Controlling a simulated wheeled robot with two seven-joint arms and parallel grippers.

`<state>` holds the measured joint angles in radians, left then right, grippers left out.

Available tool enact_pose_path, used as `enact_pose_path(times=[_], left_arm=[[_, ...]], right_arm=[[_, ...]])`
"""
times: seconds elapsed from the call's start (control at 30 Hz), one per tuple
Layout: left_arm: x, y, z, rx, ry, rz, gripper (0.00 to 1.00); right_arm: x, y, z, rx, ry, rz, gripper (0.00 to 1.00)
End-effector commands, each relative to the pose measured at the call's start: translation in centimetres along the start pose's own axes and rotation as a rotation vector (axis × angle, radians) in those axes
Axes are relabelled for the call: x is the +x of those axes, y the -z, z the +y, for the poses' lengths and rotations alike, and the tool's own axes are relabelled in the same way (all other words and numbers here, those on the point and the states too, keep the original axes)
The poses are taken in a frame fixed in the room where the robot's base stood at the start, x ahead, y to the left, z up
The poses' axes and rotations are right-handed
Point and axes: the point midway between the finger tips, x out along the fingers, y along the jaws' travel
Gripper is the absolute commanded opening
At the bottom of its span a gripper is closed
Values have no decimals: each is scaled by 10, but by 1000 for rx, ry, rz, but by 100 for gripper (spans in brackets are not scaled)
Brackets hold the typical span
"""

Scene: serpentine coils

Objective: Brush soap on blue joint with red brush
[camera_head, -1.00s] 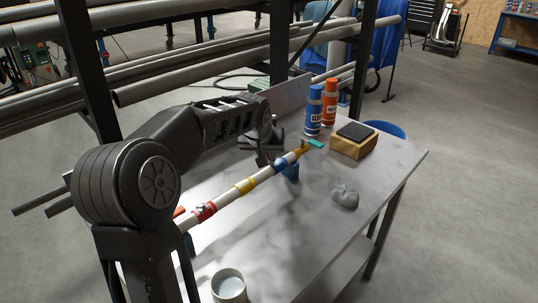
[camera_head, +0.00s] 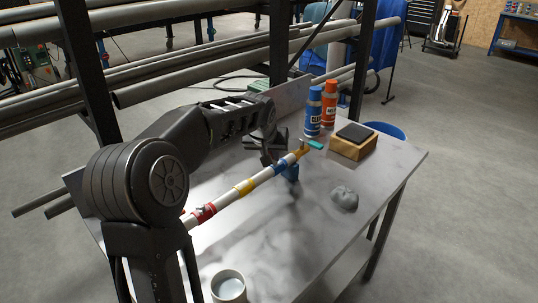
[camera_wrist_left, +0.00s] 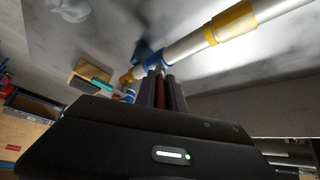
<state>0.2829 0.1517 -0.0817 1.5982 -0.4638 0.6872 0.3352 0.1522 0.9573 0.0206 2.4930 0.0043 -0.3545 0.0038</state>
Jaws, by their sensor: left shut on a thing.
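A white pipe (camera_head: 228,199) with coloured bands runs diagonally over the table. The blue joint (camera_head: 280,167) is near its far end; in the left wrist view the blue joint (camera_wrist_left: 149,57) is just beyond my fingertips. My left gripper (camera_head: 268,159) is close beside the blue joint; whether anything touches it, I cannot tell. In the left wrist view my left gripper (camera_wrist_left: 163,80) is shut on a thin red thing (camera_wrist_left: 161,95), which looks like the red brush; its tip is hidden. A white cup (camera_head: 229,287) with pale liquid stands at the near table edge. My right gripper is out of view.
Blue (camera_head: 313,112) and orange (camera_head: 329,103) bottles and a wooden block with a dark pad (camera_head: 352,142) stand at the back right. A grey lump (camera_head: 344,198) lies on the right. A teal piece (camera_head: 315,145) is near the pipe's far end. The front right table is clear.

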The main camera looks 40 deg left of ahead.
Motion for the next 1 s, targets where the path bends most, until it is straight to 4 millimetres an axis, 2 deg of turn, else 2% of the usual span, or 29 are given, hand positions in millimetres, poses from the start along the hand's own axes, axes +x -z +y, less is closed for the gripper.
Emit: enact_pose_path(times=[0.27,0.6,1.0], left_arm=[[2,-1,0,0,1,-5,0],[6,8,7,0,1,-4,0],[6,11,8,-1,0,-2,0]], right_arm=[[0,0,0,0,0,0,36],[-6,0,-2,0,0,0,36],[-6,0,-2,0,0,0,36]])
